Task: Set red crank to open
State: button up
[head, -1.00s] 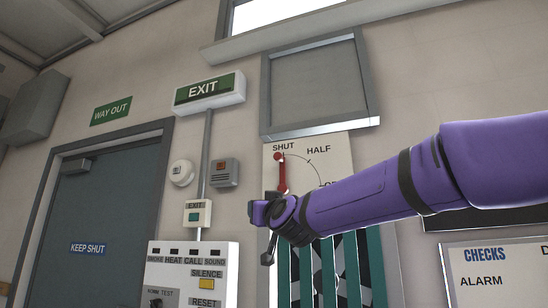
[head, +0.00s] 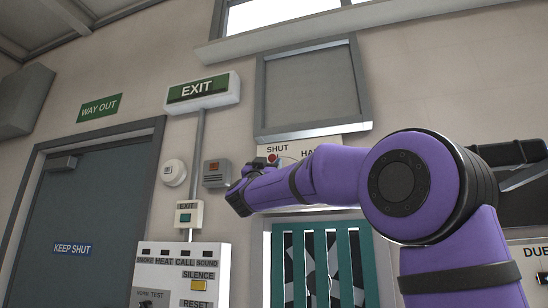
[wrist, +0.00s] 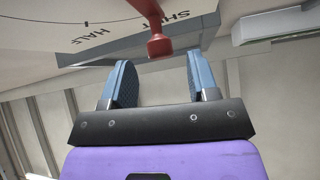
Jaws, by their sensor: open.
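The red crank (wrist: 159,44) shows in the wrist view at top middle, its knob end hanging between and just beyond my fingertips. It is on a pale dial panel (wrist: 60,15) lettered SHUT and HALF, with the knob near SHUT. My gripper (wrist: 158,75) is open, one blue finger on each side of the crank's knob line, with a gap on both sides. In the head view, the red knob (head: 272,158) shows just under SHUT. My purple arm hides the rest of the crank and most of the dial.
A louvred vent with teal slats (head: 318,265) is below the dial, and a grey framed panel (head: 312,85) is above. A grey door (head: 75,220) is further left.

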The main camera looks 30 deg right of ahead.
aim_at(275, 156)
jog(key=shift+x, duration=3.2)
grip_shut()
